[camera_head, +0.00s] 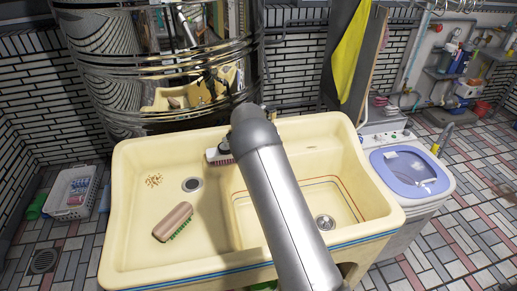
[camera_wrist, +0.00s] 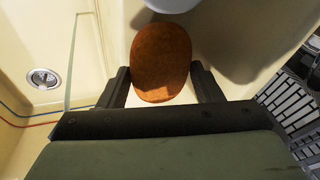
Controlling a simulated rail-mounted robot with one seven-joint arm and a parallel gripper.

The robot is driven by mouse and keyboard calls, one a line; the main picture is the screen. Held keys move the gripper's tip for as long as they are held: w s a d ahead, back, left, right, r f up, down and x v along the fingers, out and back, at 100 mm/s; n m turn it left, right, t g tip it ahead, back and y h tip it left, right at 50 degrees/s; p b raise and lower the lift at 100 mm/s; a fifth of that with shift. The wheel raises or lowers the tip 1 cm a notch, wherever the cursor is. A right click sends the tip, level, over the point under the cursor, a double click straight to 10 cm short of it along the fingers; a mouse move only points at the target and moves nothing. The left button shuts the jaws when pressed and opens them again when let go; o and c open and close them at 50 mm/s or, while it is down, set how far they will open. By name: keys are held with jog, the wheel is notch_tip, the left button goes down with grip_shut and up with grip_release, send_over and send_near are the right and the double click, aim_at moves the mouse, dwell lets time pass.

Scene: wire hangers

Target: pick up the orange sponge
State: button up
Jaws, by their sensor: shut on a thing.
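The orange sponge (camera_wrist: 161,58) is a rounded orange-brown block in the wrist view. It sits between the two dark fingers of my gripper (camera_wrist: 160,78), which is shut on it. A pale surface shows around the sponge, and I cannot tell whether the sponge touches it. In the head view my grey arm reaches over the cream double sink (camera_head: 125,235) and hides the sponge and the gripper.
A brown brush with green bristles (camera_head: 173,221) lies in the left basin. A small white and dark red object (camera_head: 217,156) is beside my arm. A pale rounded object (camera_wrist: 172,4) is just beyond the sponge. A washing machine (camera_head: 410,172) stands right of the sink.

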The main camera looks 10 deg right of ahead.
jog(key=shift+b+v, duration=0.4)
jog(key=shift+v, duration=0.6)
jog(key=s+b, duration=0.1)
jog(key=s, duration=0.4)
jog(key=s+d+b, duration=0.1)
jog(key=s, duration=0.5)
jog(key=s+b, duration=0.1)
jog(key=s, duration=0.5)
jog(key=shift+s+d+b, duration=0.15)
jog(key=shift+s+b, duration=0.05)
jog(key=shift+b, duration=0.1)
jog(key=shift+o, duration=0.3)
